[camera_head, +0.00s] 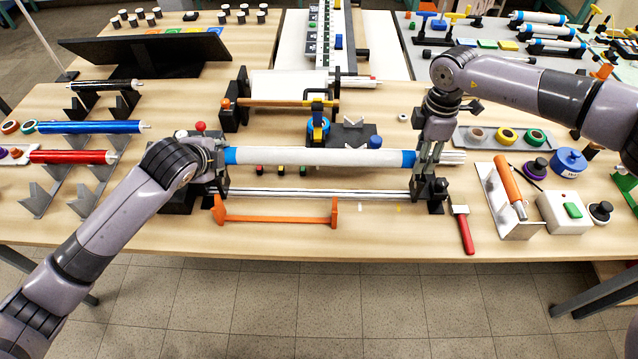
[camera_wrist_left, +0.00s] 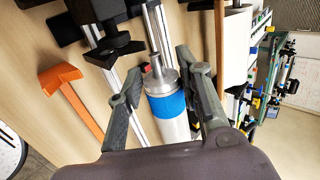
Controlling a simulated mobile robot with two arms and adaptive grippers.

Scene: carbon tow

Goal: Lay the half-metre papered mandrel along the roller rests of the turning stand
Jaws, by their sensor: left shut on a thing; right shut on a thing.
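The papered mandrel (camera_head: 320,157) is a long white tube with a blue band near each end and bare metal tips. It lies level, left to right. My left gripper (camera_head: 220,160) is shut on its left end by the blue band; the left wrist view shows that band (camera_wrist_left: 168,105) between the two fingers (camera_wrist_left: 165,100). My right gripper (camera_head: 430,158) is shut on its right end, beside the other blue band. The turning stand has silver rails (camera_head: 310,193) and black end blocks. The mandrel appears above and behind the rails; its contact with the roller rests is hidden by my grippers.
An orange bracket (camera_head: 280,219) lies in front of the stand, with a red-handled tool (camera_head: 463,230) at its right. Blue (camera_head: 90,127) and red (camera_head: 70,157) tubes rest on V-stands at left. A white box with a green button (camera_head: 566,212) stands at right.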

